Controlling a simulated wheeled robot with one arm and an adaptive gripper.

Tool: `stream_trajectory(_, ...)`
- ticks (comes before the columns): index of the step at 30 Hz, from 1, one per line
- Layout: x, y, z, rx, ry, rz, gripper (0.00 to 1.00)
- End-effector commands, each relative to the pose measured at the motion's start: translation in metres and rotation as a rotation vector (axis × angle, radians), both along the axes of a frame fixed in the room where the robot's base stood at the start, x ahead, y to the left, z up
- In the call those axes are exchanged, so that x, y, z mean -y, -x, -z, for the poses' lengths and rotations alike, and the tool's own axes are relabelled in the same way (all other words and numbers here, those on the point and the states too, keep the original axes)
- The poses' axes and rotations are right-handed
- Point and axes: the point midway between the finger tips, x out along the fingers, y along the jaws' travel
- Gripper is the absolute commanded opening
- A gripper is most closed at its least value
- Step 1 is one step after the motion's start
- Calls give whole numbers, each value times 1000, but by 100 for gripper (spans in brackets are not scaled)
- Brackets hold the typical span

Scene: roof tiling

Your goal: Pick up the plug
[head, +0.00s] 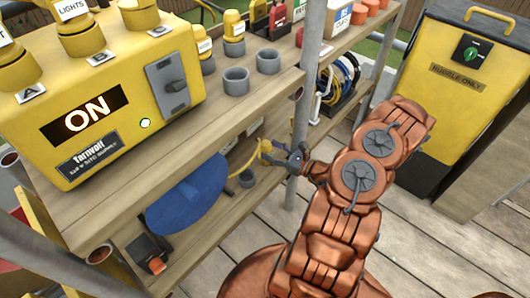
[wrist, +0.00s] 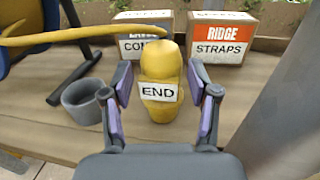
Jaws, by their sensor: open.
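The plug is yellow with a white label reading END; in the wrist view the plug (wrist: 160,88) stands upright on a wooden shelf, with a yellow cable running left from its top. In the head view the plug (head: 265,148) is small and partly hidden near my gripper (head: 283,156). In the wrist view my gripper (wrist: 163,105) is open, with one finger on each side of the plug. Small gaps show between the fingers and the plug. The plug's far side is hidden.
A grey cup-like holder (wrist: 82,102) stands left of the plug. Two boxes, one labelled RIDGE STRAPS (wrist: 222,42), stand behind. A grey post (head: 303,110) rises close by my arm. A blue reel (head: 188,196) sits on the lower shelf. A yellow ON power box (head: 165,50) stands above.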

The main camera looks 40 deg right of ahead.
Motion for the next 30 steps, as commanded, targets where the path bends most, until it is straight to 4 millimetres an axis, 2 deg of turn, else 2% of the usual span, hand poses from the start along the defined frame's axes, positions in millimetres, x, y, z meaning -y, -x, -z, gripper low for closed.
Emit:
stream_trajectory(12, -15, -43, -2, 0, 1, -1, 60)
stream_trajectory(22, -16, -49, -3, 0, 0, 4, 60)
stream_trajectory(23, -16, -49, -3, 0, 0, 4, 59)
stream_trajectory(30, -16, -49, -4, 1, 0, 4, 34)
